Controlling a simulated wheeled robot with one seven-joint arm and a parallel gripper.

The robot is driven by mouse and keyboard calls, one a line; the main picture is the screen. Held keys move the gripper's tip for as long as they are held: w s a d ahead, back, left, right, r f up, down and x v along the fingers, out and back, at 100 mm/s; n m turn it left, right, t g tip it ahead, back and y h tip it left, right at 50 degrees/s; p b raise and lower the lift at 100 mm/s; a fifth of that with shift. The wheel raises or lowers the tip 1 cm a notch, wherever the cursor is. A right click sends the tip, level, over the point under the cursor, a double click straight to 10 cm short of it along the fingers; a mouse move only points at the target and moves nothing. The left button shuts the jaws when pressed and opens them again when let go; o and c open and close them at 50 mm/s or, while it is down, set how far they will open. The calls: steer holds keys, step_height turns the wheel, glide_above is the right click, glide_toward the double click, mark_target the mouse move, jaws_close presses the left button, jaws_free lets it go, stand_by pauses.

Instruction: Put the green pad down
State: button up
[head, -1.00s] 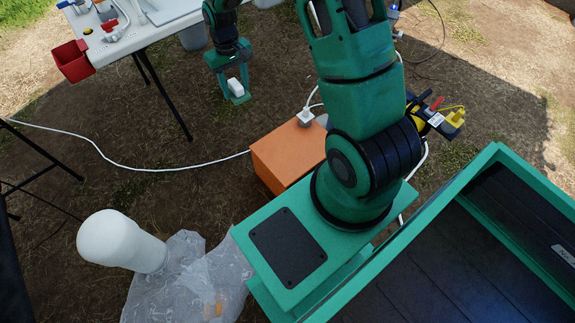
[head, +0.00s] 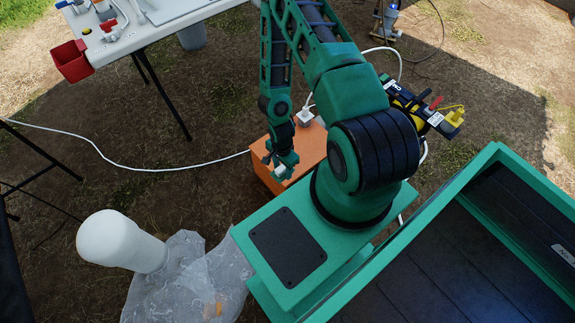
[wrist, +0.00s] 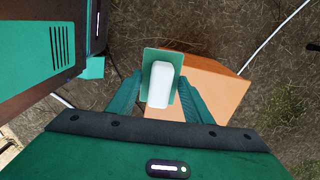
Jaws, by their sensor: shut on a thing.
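My gripper (head: 281,168) is shut on the green pad, seen in the wrist view (wrist: 163,55) as a thin green rectangle with a white rounded block on its face. The fingers, also in the wrist view (wrist: 160,88), close on its two sides. In the head view the held pad is small and partly hidden by the fingers, with the white block showing. It hangs in front of the orange box (head: 302,150) and overlaps the box's left part in the picture. I cannot tell whether the pad touches the box.
A white plug block (head: 305,117) with a cable sits on the box's far corner. A white table (head: 160,20) with a red bin (head: 72,62) is at the back. Ground left of the box is clear apart from a white cable.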

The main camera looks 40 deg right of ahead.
steer(key=shift+s+a+f+m, duration=0.1)
steer(key=shift+s+f+m, duration=0.2)
steer(key=shift+s, duration=0.2)
steer(key=shift+f, duration=0.2)
steer(key=w+d+f, duration=0.4)
steer(key=w+d, duration=0.1)
steer(key=w+d+f, duration=0.2)
steer(key=w+d, duration=0.1)
steer(key=shift+f, duration=0.4)
steer(key=shift+d+f, duration=0.1)
steer(key=shift+f, duration=1.9)
steer(key=shift+f, duration=0.1)
steer(key=o, duration=1.3)
